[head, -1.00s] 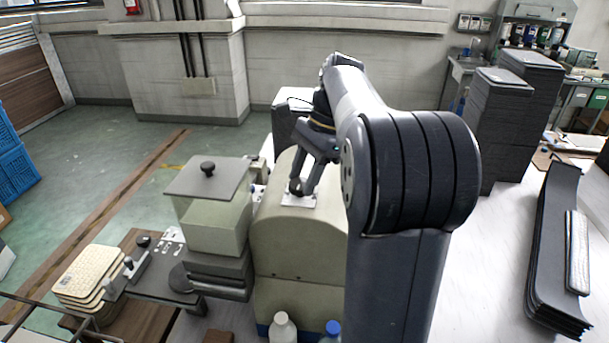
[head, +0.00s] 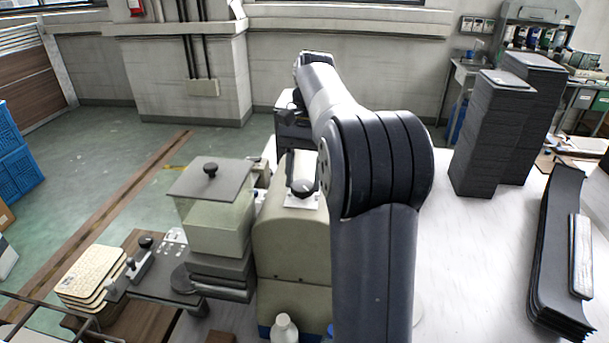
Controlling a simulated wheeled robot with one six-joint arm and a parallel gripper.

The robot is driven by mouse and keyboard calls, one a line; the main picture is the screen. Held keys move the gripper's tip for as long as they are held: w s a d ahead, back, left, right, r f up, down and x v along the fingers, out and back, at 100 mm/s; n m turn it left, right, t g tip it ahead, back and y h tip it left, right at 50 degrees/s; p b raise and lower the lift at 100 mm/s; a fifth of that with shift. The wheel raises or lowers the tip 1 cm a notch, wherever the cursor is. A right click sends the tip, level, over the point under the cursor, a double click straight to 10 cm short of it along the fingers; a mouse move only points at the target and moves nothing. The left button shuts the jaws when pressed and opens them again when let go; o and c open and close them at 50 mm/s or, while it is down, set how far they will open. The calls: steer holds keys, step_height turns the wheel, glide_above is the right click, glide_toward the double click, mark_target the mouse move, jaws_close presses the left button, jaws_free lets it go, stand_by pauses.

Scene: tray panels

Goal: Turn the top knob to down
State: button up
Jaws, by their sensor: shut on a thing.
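The top knob (head: 302,191) is a dark round knob on a small white plate on the rounded top of the beige machine (head: 290,235), in the middle of the head view. My gripper (head: 299,179) is at the knob, with its dark fingers down around it. It is shut on the knob. My arm comes up from the lower right and hides part of the gripper and the machine's right side. The exact angle of the knob's pointer is too small to tell.
Left of the machine stands a box with a grey lid and black handle (head: 211,182). A white bottle (head: 284,328) stands in front. Dark stacked trays (head: 489,135) and a long dark stack (head: 556,250) are at the right. The white tabletop (head: 460,270) between is clear.

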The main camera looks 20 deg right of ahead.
steer(key=shift+n, duration=0.4)
steer(key=o, duration=1)
steer(key=shift+c, duration=0.2)
